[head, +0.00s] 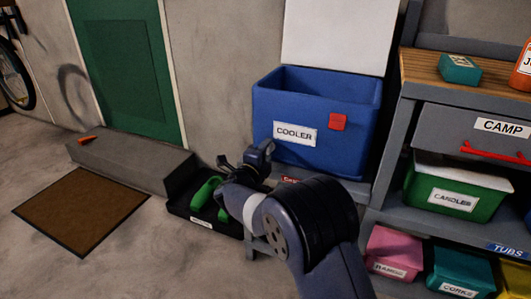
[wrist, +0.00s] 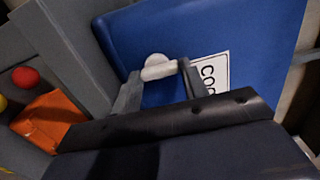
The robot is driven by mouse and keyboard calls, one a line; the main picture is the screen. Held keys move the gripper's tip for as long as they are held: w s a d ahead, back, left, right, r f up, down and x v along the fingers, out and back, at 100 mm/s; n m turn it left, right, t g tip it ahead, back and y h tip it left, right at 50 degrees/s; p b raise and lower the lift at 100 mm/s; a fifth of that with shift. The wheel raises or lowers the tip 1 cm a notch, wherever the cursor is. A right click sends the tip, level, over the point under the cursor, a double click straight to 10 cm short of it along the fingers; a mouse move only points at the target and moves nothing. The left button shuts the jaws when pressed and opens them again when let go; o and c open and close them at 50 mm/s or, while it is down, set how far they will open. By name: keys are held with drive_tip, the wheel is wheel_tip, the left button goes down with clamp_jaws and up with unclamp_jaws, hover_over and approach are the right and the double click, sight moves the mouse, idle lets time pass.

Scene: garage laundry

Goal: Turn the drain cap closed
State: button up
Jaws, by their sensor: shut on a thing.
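The blue cooler (head: 305,107) stands on a low grey stand with its white lid (head: 340,38) raised. The cooler's blue wall (wrist: 215,30) fills much of the wrist view, with part of its white label at the right. The white drain cap (wrist: 158,70) has a round hub and a bar-like grip. My gripper (wrist: 160,78) is shut on the bar, one finger at each end. In the head view my gripper (head: 258,158) is at the cooler's lower left front, and the cap is hidden there.
A black tray (head: 213,226) with green items lies left of my arm. A shelf unit with a green candles bin (head: 458,190) and a pink bin (head: 392,252) stands at the right. A grey step (head: 133,160) and brown mat (head: 82,208) lie at the left.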

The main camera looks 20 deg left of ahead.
drive_tip(key=o, duration=1)
drive_tip(key=s+p, duration=0.1)
drive_tip(key=s, duration=0.2)
drive_tip(key=s+p, duration=0.1)
drive_tip(key=s, duration=0.3)
drive_tip(key=s+p, duration=0.1)
drive_tip(key=s, duration=0.2)
drive_tip(key=shift+s+a, duration=0.35)
drive_tip(key=shift+s, duration=0.05)
drive_tip(key=shift+w, duration=0.1)
drive_tip(key=w+b, duration=0.1)
drive_tip(key=w, duration=0.2)
drive_tip(key=w+b, duration=0.1)
drive_tip(key=w, duration=0.3)
drive_tip(key=w+b, duration=0.1)
drive_tip(key=w, duration=0.2)
drive_tip(key=shift+w+d+f, duration=0.1)
drive_tip(key=shift+w+d, duration=0.3)
drive_tip(key=shift+s, duration=0.1)
